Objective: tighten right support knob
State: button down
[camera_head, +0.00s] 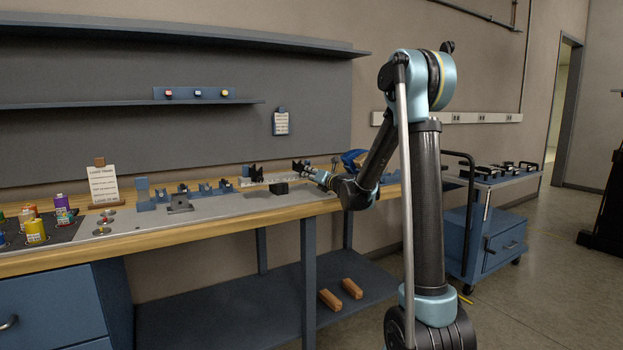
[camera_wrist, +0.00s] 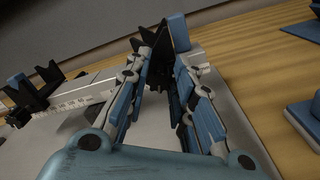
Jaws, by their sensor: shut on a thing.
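The right support is a black forked piece at the right end of a white graduated rail (camera_wrist: 85,97). In the wrist view its dark part (camera_wrist: 160,72) shows between the fingers. My gripper (camera_wrist: 167,60) is shut on the right support knob, which the fingers mostly hide, so its turn cannot be read. In the head view my gripper (camera_head: 307,171) reaches in from the right at the rail's right end. The left support (camera_wrist: 42,88), black and forked, stands apart at the rail's other end; it also shows in the head view (camera_head: 256,173).
The rail stands on a grey plate on the wooden bench (camera_head: 225,225). Several blue fixtures (camera_head: 205,190) stand left of it. A blue object (camera_head: 352,158) lies behind my wrist. A blue cart (camera_head: 490,225) stands at the right.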

jog(key=c, duration=1.4)
grip_release()
jog(key=shift+o, duration=0.2)
jog(key=v, duration=1.2)
jog(key=shift+f, duration=0.1)
